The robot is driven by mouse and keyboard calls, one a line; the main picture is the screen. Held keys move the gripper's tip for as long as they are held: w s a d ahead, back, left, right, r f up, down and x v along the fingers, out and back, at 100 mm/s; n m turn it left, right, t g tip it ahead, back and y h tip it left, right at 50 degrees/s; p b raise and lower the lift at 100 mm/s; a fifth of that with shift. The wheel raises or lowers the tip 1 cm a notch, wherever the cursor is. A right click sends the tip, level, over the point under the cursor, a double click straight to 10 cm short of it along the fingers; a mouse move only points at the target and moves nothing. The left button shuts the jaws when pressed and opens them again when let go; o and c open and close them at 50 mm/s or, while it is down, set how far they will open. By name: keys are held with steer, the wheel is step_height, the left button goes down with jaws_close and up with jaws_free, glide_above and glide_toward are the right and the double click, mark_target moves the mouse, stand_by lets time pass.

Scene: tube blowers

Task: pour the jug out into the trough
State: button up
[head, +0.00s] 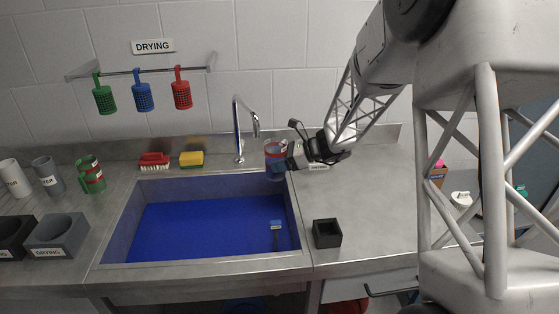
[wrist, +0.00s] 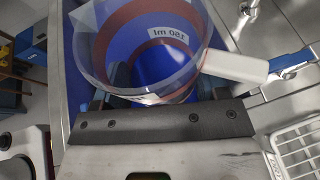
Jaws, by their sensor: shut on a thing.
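The jug (head: 275,150) is clear with red-brown bands, and it is held up near the back right corner of the trough. In the wrist view the jug (wrist: 150,50) shows a "150 ml" label and a white handle at its right. My gripper (head: 280,166) is shut on the jug, with a finger at each side of it. The jug looks about upright in the head view. Blue shows through it, and I cannot tell how much liquid it holds. The trough (head: 120,228) is a steel basin with a blue bottom, below and left of the jug.
A tap (head: 240,130) stands behind the trough, left of the jug. A black square holder (head: 327,233) stands on the right counter. A red brush (head: 154,160) and a yellow sponge (head: 191,159) lie behind the trough.

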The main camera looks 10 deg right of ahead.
mark_target(277, 180)
steer(key=shift+s+f, duration=0.1)
steer(key=shift+f, duration=0.1)
